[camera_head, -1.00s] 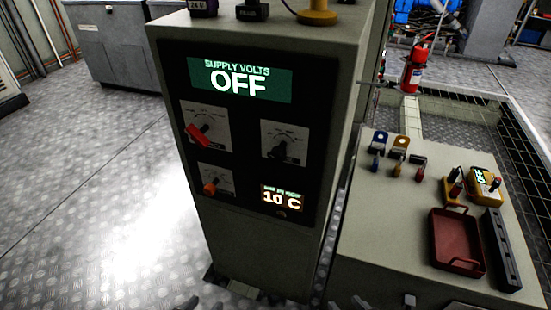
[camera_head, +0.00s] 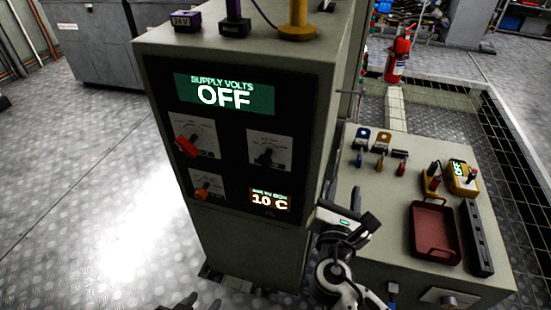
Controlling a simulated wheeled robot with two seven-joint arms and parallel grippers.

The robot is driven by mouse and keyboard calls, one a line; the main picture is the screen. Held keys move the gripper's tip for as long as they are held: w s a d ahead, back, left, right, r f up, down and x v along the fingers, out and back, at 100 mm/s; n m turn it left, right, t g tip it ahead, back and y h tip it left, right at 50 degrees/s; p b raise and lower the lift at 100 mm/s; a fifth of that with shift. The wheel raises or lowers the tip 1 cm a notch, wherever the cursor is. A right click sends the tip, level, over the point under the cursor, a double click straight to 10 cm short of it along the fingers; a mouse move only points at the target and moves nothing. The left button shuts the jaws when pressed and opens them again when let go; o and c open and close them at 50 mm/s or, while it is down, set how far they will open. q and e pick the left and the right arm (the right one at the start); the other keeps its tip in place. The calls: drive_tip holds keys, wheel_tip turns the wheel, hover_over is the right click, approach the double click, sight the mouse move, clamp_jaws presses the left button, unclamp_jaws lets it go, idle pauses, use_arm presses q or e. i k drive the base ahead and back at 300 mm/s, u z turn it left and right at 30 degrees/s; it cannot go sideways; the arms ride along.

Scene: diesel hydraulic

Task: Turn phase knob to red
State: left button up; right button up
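The grey cabinet's black panel (camera_head: 232,105) faces me, with a display (camera_head: 225,95) reading "SUPPLY VOLTS OFF".
A small display (camera_head: 269,201) reads "10 C". A bench at right holds a dark red tray (camera_head: 434,232), a black bar (camera_head: 477,238) and a yellow meter (camera_head: 462,178). A fire extinguisher (camera_head: 397,57) stands behind. The floor left of the cabinet is clear.

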sight(264, 162)
drive_tip(key=z, duration=2.45)
drive_tip(key=k, duration=0.75)
drive_tip(key=u, duration=2.45)
